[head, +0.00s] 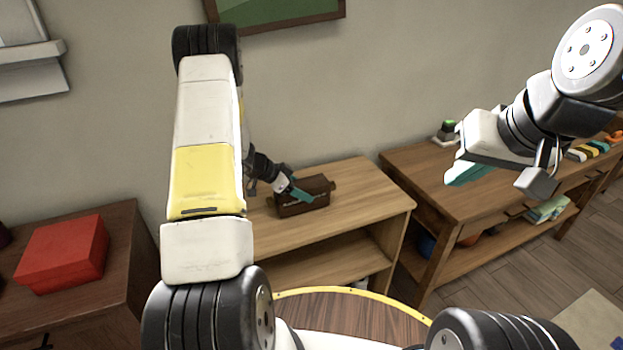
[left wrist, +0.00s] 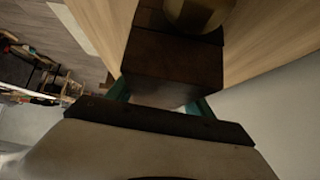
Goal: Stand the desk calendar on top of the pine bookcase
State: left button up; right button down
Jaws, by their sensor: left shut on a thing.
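The desk calendar, a dark brown block-like thing (head: 310,206), is on or just above the top of the light pine bookcase (head: 362,190) in the head view. My left gripper (head: 297,192) reaches down to it from the left and is shut on it. In the left wrist view the dark brown body (left wrist: 172,62) lies between the teal fingertips (left wrist: 162,101), with a round brass-coloured part beyond. I cannot tell whether its underside touches the wood. My right gripper (head: 470,170) hangs empty in the air at the right; its jaw opening is unclear.
A red box (head: 63,252) sits on a dark cabinet (head: 130,270) at the left. A brown table (head: 440,182) with several small things stands right of the bookcase. The bookcase top is mostly bare.

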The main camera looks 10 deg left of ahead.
pick_arm(q)
jog(key=shift+f, duration=0.35)
jog(key=shift+f, duration=0.15)
jog(key=o, duration=1.6)
